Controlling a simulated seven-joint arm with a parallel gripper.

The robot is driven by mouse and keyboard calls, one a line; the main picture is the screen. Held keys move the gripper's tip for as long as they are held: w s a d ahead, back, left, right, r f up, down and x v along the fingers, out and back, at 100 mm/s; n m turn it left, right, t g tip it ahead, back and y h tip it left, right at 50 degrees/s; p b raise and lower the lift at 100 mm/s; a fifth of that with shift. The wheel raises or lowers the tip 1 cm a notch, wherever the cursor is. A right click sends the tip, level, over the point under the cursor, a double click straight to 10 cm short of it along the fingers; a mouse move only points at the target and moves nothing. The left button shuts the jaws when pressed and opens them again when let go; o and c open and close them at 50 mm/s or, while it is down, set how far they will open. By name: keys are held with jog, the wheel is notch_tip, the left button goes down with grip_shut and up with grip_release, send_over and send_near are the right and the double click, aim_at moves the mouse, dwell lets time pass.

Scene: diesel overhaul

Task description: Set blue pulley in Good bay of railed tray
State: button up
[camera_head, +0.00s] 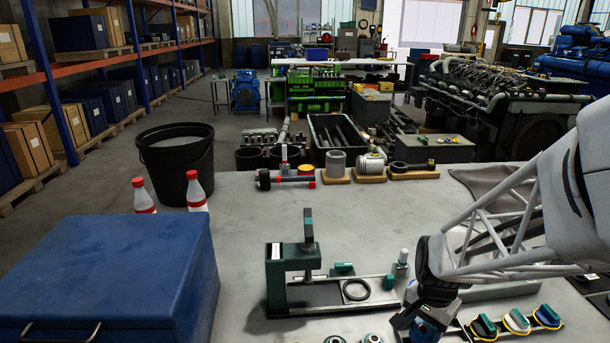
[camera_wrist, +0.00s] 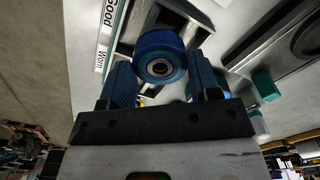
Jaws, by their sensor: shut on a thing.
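The blue pulley (camera_wrist: 160,57) is a round, grooved wheel with a dark hub bore. It sits between the two blue fingers of my gripper (camera_wrist: 163,72), which is shut on it. In the head view the pulley (camera_head: 425,330) shows at the bottom edge, below my gripper (camera_head: 420,312), partly covered by it. In the wrist view the railed tray (camera_wrist: 204,28) lies beyond the pulley, with metal rails and white labels reading Good (camera_wrist: 110,16) and Worn (camera_wrist: 101,58). The pulley hides part of the tray. I cannot tell the height gap between them.
A green press fixture (camera_head: 308,254) with a dark ring (camera_head: 356,289) stands left of my gripper. A blue case (camera_head: 110,270) fills the left. The table's middle (camera_head: 370,220) is clear.

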jog(key=shift+f, duration=1.05)
jog(key=o, duration=1.3)
jog(key=shift+r, duration=3.5)
notch_tip(320, 180, up, 4)
